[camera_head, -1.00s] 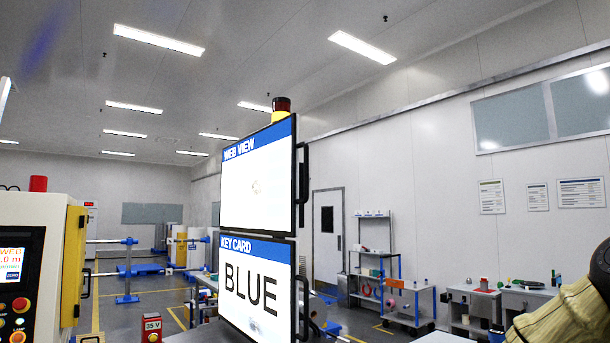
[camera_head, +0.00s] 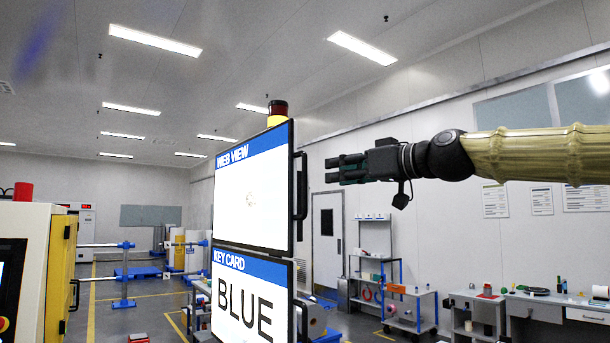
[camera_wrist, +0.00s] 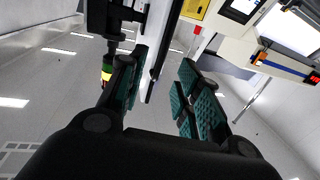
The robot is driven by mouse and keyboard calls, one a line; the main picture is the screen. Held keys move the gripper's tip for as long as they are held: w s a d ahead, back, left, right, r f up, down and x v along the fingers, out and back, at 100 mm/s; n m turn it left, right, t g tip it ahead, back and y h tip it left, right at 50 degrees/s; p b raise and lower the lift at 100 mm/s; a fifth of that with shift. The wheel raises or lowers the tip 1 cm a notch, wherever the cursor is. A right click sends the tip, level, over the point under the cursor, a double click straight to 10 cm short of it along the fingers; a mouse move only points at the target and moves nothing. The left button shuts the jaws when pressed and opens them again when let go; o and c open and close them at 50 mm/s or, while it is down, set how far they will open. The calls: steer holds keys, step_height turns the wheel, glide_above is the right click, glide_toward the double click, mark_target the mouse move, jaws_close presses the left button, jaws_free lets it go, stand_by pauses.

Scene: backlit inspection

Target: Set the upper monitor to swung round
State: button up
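The upper monitor (camera_head: 247,195) is a thin white panel with a blue "WEB VIEW" band, mounted above the lower "KEY CARD" monitor (camera_head: 248,305). Its screen faces left and toward me. A black vertical handle (camera_head: 301,187) stands on its right edge. My gripper (camera_head: 328,170) points left, just right of the handle and apart from it in the head view. In the wrist view my gripper (camera_wrist: 163,65) has its teal-padded fingers spread. A long dark bar shows in the gap between them; I cannot tell whether it is the handle or the panel edge.
A red-topped signal lamp (camera_head: 277,112) stands behind the monitors' upper edge. A yellow and white machine cabinet (camera_head: 60,270) stands at the left. Shelving and a workbench (camera_head: 540,305) are at the back right. The air right of the monitors is clear except for my arm.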

steer(key=p+x, duration=0.1)
steer(key=x, duration=0.2)
steer(key=r+p+x, duration=0.1)
steer(key=p+x, duration=0.1)
steer(key=x, duration=0.2)
steer(key=p+x, duration=0.1)
steer(key=x, duration=0.2)
steer(key=shift+a+r, duration=0.2)
steer(key=shift+a, duration=0.2)
jaws_close()
